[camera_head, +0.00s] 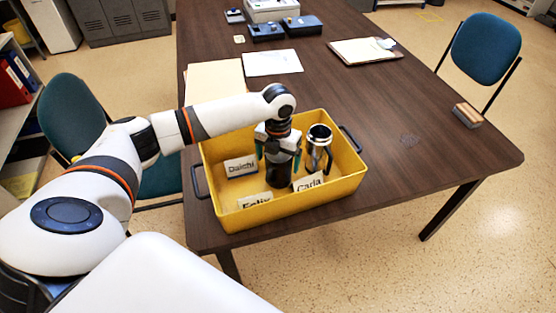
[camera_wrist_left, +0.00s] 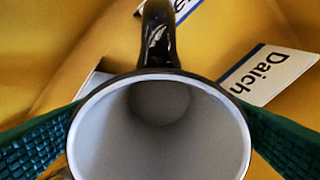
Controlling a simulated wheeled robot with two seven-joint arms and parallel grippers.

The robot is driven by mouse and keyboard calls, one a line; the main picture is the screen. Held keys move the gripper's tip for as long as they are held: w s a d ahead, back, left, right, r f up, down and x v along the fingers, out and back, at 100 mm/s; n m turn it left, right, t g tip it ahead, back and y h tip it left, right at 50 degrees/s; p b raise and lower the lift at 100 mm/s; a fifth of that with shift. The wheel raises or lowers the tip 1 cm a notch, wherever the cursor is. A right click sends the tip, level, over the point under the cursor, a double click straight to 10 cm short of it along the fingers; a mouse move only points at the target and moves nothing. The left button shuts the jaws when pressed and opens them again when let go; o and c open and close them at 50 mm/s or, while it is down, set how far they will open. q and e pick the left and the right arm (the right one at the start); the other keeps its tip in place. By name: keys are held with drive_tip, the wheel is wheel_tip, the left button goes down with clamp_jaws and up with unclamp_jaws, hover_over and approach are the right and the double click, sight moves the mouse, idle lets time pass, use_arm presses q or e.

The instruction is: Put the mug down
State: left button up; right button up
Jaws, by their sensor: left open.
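A dark mug (camera_head: 274,179) with a pale grey inside stands in the yellow tray (camera_head: 345,185), below my left gripper (camera_head: 278,152). In the left wrist view the mug (camera_wrist_left: 160,126) is seen from above, with its black handle toward the top. The green finger pads are on either side of its rim; the jaws are open around it. The mug's base is partly hidden in the head view. Name cards reading Daichi (camera_head: 241,167), Felix (camera_head: 255,202) and Carla (camera_head: 308,183) stand in the tray. My right gripper is not in view.
A silver and black mug (camera_head: 319,146) stands in the tray to the right of the dark mug. Papers (camera_head: 272,63), a clipboard (camera_head: 365,51) and blue boxes (camera_head: 302,25) lie farther back on the brown table (camera_head: 420,125). The table right of the tray is mostly clear.

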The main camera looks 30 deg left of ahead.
use_arm(q)
wheel_tip(320, 180, up, 12)
drive_tip(key=shift+f+b, duration=0.2)
drive_tip(key=shift+b, duration=0.1)
drive_tip(key=shift+f, duration=0.1)
idle(0.4)
